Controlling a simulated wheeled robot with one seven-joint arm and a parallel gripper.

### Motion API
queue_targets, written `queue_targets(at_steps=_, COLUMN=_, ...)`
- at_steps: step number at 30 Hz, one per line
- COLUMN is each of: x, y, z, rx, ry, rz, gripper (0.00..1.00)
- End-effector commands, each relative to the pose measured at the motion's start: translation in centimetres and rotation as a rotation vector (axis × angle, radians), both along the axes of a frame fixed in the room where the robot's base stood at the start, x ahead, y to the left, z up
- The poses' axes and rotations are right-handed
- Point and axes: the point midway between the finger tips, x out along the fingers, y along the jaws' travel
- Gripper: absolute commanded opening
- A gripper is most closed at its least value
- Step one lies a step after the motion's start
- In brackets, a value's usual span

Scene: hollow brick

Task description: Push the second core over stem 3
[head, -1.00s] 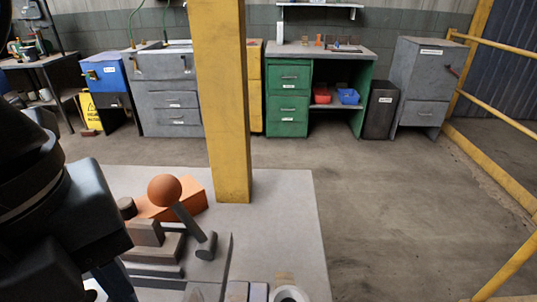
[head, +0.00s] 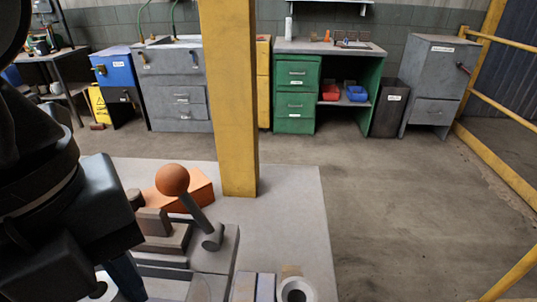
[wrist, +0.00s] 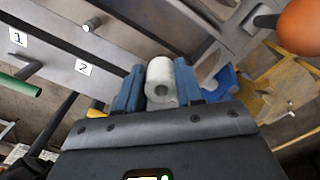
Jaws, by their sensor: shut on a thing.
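My gripper (wrist: 160,92) is shut on a white hollow core (wrist: 160,70), with a blue finger on each side of it. The core's open end faces the wrist camera. A grey plate (wrist: 55,50) with labels "1" and "2" lies beyond and to the left. A short grey stem (wrist: 92,24) stands out near label "2". A green rod-like piece (wrist: 18,90) is at the far left. I cannot make out a label "3"; whether the core is around a stem is hidden. In the head view a blue finger (head: 124,278) shows at bottom left.
A lever with an orange ball (head: 172,180) rises from the grey machine (head: 205,262), before an orange brick (head: 200,188). A white ring-shaped piece (head: 297,289) is at the bottom edge. A yellow post (head: 228,100) stands behind. The floor to the right is clear.

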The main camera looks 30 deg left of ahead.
Motion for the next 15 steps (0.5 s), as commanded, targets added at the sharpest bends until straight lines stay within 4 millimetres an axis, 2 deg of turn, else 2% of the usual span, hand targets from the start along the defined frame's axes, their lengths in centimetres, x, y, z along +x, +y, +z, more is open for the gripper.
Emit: queue_targets(at_steps=15, x=0.00, y=-0.02, z=-0.91, rx=0.000, ry=0.000, rz=0.000, gripper=0.06)
